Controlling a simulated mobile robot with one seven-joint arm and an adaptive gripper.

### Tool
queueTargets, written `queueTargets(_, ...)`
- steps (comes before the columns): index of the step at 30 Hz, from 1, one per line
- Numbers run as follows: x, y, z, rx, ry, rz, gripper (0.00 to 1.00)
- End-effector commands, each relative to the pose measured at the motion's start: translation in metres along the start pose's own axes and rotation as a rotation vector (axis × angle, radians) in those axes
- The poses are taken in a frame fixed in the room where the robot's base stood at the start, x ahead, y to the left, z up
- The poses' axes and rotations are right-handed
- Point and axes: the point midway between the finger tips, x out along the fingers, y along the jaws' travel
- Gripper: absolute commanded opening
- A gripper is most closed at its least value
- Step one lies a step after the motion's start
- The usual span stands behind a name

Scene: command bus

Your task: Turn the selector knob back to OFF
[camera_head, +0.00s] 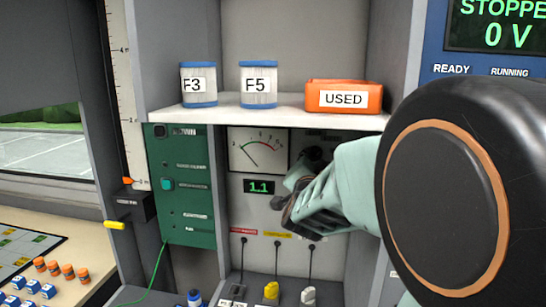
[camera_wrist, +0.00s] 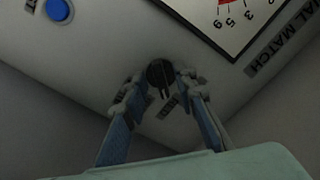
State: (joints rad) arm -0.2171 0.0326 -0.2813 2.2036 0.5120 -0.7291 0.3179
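The selector knob (camera_wrist: 160,73) is a small dark round knob on the grey panel, seen in the wrist view between my fingertips. Small pale marks show at its lower edge; which position it points to cannot be read. My gripper (camera_wrist: 162,78) has its two fingers apart on either side of the knob, with a gap visible on both sides. Contact cannot be confirmed. In the head view my gripper (camera_head: 291,200) reaches to the panel below the shelf, right of the meter (camera_head: 258,150), and largely hides the knob area. A green readout (camera_head: 259,187) shows 1.1.
Cables with plugs hang below. A green panel (camera_head: 185,185) is left. A blue button (camera_wrist: 58,10) shows in the wrist view. A display (camera_head: 508,25) reads STOPPED, 0 V.

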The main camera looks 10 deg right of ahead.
Motion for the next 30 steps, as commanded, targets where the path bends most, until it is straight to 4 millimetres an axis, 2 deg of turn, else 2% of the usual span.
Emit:
queueTargets(9,-0.0003,0.0001,0.0005,0.000,-0.001,0.000,0.26)
queueTargets(16,-0.0003,0.0000,0.0004,0.000,-0.001,0.000,0.01)
queueTargets(30,-0.0002,0.0006,0.0003,-0.052,0.000,0.000,0.00)
